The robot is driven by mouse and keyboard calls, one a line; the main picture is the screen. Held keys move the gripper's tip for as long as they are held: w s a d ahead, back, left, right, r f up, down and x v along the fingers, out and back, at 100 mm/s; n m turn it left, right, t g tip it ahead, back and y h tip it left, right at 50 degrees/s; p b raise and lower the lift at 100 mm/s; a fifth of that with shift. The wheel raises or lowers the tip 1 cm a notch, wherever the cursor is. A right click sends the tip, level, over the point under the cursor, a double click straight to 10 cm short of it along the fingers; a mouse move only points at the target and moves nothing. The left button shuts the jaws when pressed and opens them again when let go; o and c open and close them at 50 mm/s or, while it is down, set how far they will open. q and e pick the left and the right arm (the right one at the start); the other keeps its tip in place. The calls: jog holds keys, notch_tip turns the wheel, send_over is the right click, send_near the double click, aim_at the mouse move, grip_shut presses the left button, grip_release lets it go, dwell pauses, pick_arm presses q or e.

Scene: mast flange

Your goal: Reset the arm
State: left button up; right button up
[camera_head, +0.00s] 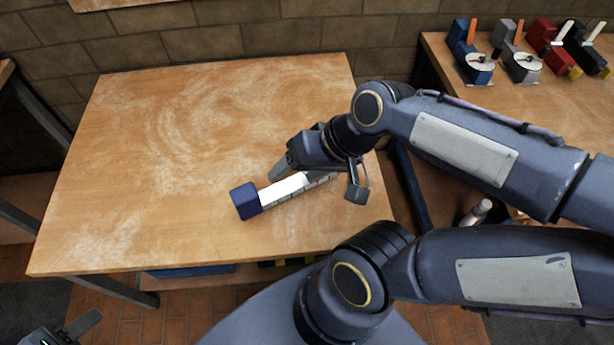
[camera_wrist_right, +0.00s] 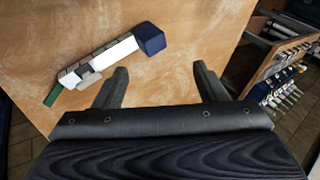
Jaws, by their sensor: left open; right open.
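A long white device with a blue end block (camera_head: 245,200) lies on the wooden table (camera_head: 180,130). The right wrist view shows its white body (camera_wrist_right: 112,52), the blue end and a green tip at the other end. My right gripper (camera_head: 318,180) is open and empty above the device and hides part of it in the head view. In the right wrist view its fingers (camera_wrist_right: 161,72) are spread, with the device beyond them and apart from them. My left gripper (camera_head: 64,331) is open at the bottom left corner, in front of the table, partly cut off.
A second table (camera_head: 430,50) at the right back carries several coloured devices (camera_head: 475,66). A white cylindrical thing (camera_head: 476,212) sits lower, between table and arm. A brick wall (camera_head: 240,40) stands behind. The table's left and back parts are clear.

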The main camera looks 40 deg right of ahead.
jog(key=s+n+h, duration=0.1)
jog(key=s+n, duration=0.1)
jog(key=shift+s+r+n+t, duration=0.15)
jog(key=shift+s+n+t, duration=0.1)
jog(key=shift+n+t, duration=0.15)
dwell(1.1)
